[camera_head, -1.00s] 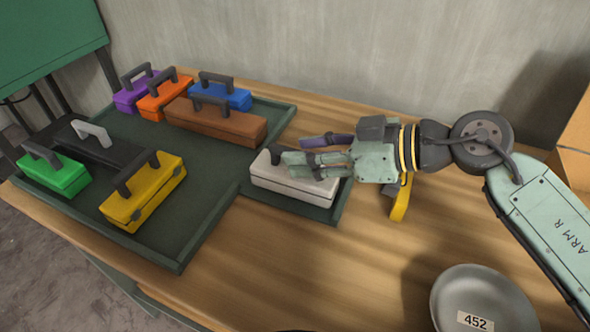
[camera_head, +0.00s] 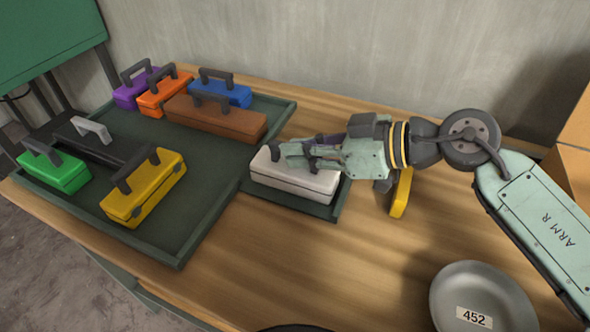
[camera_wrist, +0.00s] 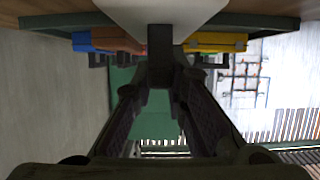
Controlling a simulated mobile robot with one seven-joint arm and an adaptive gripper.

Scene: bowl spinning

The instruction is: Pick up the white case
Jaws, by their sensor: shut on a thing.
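The white case (camera_head: 296,180) sits upright on the small right-hand section of the dark green tray (camera_head: 345,200). My gripper (camera_head: 292,153) reaches in from the right over the case, with its fingers closed at the handle. In the wrist view the fingertips meet on the dark handle (camera_wrist: 160,42), with the pale case body (camera_wrist: 160,14) just beyond it. Part of the handle is hidden by the fingers in the head view. The case appears to rest on the tray.
Brown (camera_head: 215,120), blue (camera_head: 220,94), orange (camera_head: 164,97), purple (camera_head: 137,93), green (camera_head: 55,171), black (camera_head: 103,142) and yellow (camera_head: 144,188) cases stand on the tray's larger section. A grey bowl (camera_head: 483,290) labelled 452 is at front right.

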